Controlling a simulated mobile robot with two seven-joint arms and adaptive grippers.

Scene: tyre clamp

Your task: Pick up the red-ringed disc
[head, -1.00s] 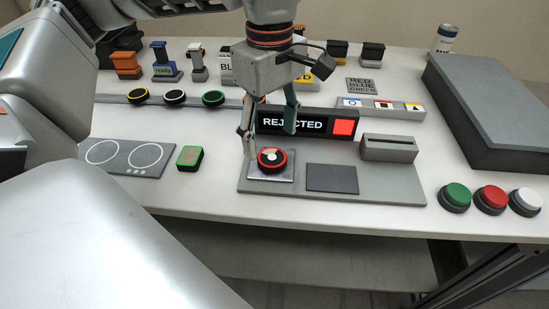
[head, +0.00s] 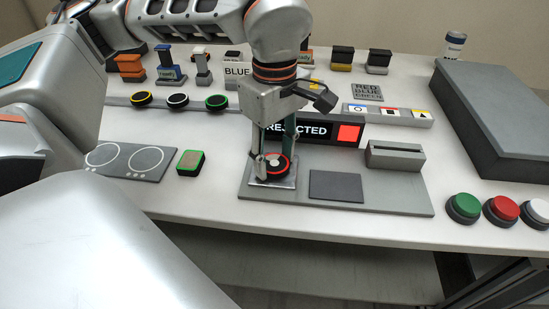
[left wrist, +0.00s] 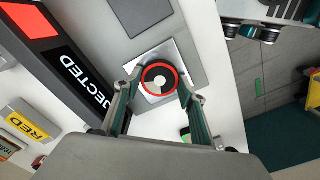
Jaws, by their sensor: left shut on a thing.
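The red-ringed disc (head: 276,166), black with a red ring and a grey and white centre, sits at the square silvery plate (head: 286,183) on the left of the grey fixture base. In the left wrist view the disc (left wrist: 159,65) lies between the two fingertips, over the plate (left wrist: 180,52). My left gripper (head: 275,162) points down and is shut on the disc, a finger on either side. Whether the disc is lifted off the plate cannot be told. My right gripper is in neither view.
Behind the disc stands the REJECTED sign (head: 320,131) with a red square. A slotted grey block (head: 395,155) and a dark pad (head: 336,186) share the base. A green-rimmed block (head: 190,162) lies left. Green, red and white buttons (head: 502,210) stand right.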

